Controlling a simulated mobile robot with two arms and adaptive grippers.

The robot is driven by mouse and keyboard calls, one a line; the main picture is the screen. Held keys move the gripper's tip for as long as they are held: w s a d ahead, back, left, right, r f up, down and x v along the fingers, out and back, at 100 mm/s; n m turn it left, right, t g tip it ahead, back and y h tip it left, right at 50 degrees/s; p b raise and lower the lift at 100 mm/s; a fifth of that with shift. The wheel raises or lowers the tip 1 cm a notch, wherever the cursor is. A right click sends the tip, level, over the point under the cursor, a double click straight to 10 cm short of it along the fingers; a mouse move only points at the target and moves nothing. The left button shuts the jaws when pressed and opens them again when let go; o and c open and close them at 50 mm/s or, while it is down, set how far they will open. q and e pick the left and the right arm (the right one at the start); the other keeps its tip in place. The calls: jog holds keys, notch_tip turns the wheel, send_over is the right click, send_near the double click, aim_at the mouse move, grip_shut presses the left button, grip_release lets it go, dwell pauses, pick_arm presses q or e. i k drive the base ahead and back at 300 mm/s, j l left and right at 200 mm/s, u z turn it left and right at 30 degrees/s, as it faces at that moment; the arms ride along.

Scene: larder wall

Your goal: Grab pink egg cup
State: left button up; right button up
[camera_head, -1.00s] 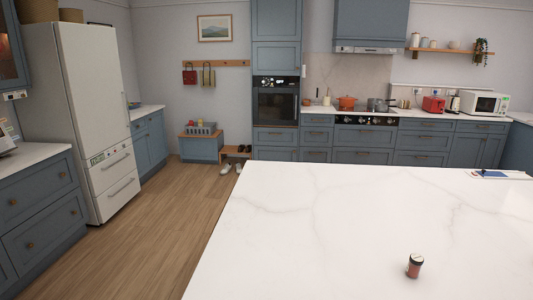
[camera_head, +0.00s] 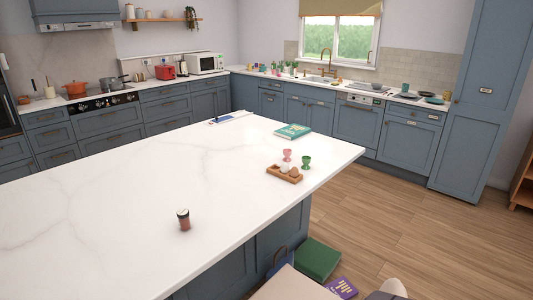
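The pink egg cup (camera_head: 287,155) stands upright on the white marble island (camera_head: 120,210), near its right end. It is just behind a small wooden egg tray (camera_head: 284,174) that holds eggs. A green egg cup (camera_head: 306,162) stands to its right, a little apart from it. Neither of my grippers can be made out in the head view.
A jar with a dark lid (camera_head: 184,219) stands nearer on the island. A teal book (camera_head: 293,131) lies behind the egg cups. A green box (camera_head: 317,259) and a purple item (camera_head: 342,287) are on the floor by the island. Wooden floor is open at right.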

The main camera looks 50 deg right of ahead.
aim_at(287, 155)
jog(key=z, duration=1.85)
jog(key=l+u, duration=0.1)
jog(key=l, duration=0.65)
jog(key=k+l+u, duration=0.1)
jog(key=l, duration=0.65)
jog(key=i+l+u, duration=0.1)
jog(key=l, duration=0.3)
jog(key=i+l+u, duration=0.15)
jog(key=l, duration=0.3)
jog(key=i+l+u, duration=0.1)
jog(key=l, duration=0.35)
jog(key=i+l+u, duration=0.15)
jog(key=l, duration=0.35)
jog(key=i+l+u, duration=0.1)
jog(key=l, duration=0.35)
jog(key=i, duration=0.05)
